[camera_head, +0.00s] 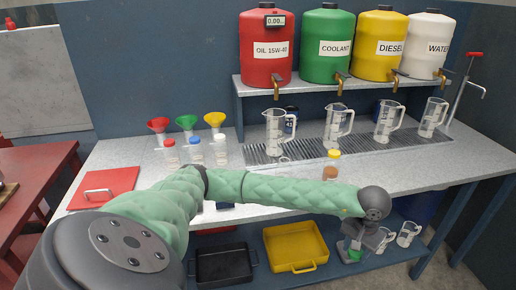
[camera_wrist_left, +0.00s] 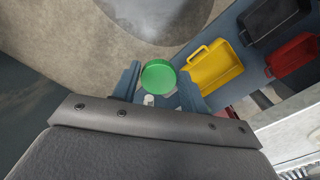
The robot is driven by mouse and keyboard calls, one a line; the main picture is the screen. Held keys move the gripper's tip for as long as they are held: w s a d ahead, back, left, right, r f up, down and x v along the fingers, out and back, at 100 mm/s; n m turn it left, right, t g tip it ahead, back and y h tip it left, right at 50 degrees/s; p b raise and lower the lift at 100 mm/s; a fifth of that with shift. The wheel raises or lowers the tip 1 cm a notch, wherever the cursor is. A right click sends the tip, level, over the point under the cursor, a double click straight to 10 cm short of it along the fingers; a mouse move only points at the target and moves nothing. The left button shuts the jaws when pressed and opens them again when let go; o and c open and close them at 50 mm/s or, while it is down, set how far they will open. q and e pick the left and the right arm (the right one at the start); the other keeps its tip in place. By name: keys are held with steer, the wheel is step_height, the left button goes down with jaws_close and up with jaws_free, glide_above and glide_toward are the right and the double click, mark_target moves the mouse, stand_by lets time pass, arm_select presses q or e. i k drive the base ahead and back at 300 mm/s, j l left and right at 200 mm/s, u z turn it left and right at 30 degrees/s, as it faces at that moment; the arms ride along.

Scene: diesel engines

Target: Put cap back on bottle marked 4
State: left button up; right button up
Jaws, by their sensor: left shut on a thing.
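My left gripper (camera_head: 353,249) hangs low in front of the bench's front edge, past the end of my green arm. It is shut on a green cap (camera_head: 355,256). In the left wrist view the green cap (camera_wrist_left: 158,76) sits between the two blue-grey fingers (camera_wrist_left: 158,88). Small bottles with a red cap (camera_head: 170,152), a blue cap (camera_head: 195,150) and a pale cap (camera_head: 220,151) stand at the left of the bench. A yellow-capped bottle (camera_head: 331,168) with brown contents stands right of centre. I cannot read a 4 on any bottle. My arm hides part of the bench. The right gripper is not in view.
Several measuring jugs (camera_head: 337,125) stand on the drain grate below the dispensers (camera_head: 325,45). Funnels (camera_head: 187,123) stand at the back left. A yellow tray (camera_head: 296,268) and a black tray (camera_head: 224,264) lie on the lower shelf, with jugs (camera_head: 408,234) near the gripper.

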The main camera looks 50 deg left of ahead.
mark_target(284, 169)
steer(key=k+j+u, duration=0.2)
steer(key=u, duration=0.2)
steer(key=k+j+u, duration=0.25)
steer(key=u, duration=0.15)
